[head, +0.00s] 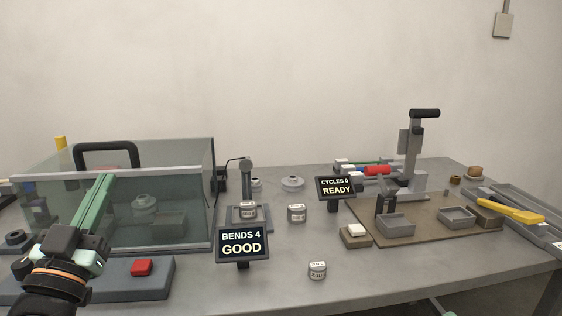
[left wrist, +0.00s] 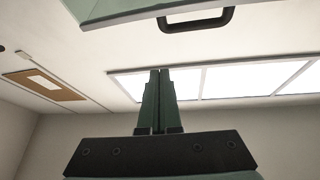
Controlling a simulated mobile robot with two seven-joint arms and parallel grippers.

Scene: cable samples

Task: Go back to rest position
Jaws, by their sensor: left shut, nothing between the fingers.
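My left gripper (head: 105,178) reaches up from the lower left in the head view, in front of a clear-walled box (head: 185,190) with a black handle (head: 107,150). Its green fingers are shut with nothing between them. In the left wrist view the closed fingers (left wrist: 159,72) point up towards the ceiling, and a dark handle on a pale green panel (left wrist: 110,8) shows above them.
A red button (head: 141,267) sits on a base below the box. A "BENDS 4 GOOD" sign (head: 241,243) and a "CYCLES 0 READY" sign (head: 336,187) stand on the grey table (head: 375,280). Small labelled pots (head: 317,271) stand nearby. A lever press (head: 412,150) stands on the right.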

